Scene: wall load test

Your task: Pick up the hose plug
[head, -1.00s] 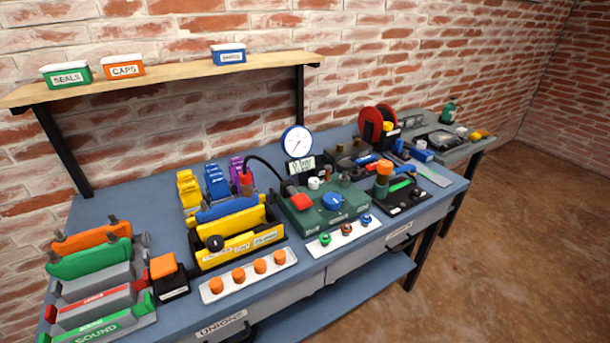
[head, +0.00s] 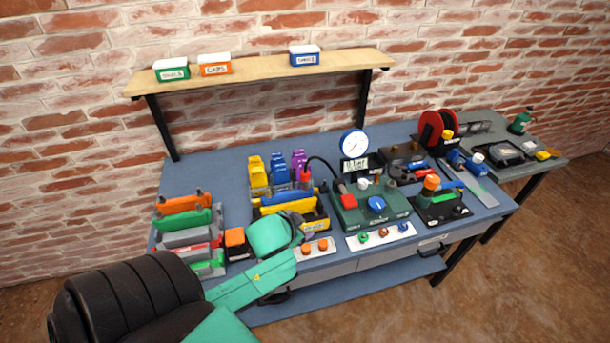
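A red plug (head: 305,174) stands upright beside the purple pieces. A black hose (head: 326,161) arches from its top to the green test box (head: 372,206); it looks like the hose plug. My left arm, teal and black, comes in from the lower left. My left gripper (head: 297,233) is at the front edge of the bench, in front of the yellow tray and well short of the red plug. Its fingers are small and mostly hidden by the wrist, so its opening does not show. My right gripper is out of view.
The yellow tray (head: 290,221) with blue and yellow pieces lies between my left gripper and the plug. A dial gauge (head: 354,143) stands behind the test box. A wooden shelf (head: 260,69) with three small bins hangs above. Orange and green blocks (head: 184,222) stand at left.

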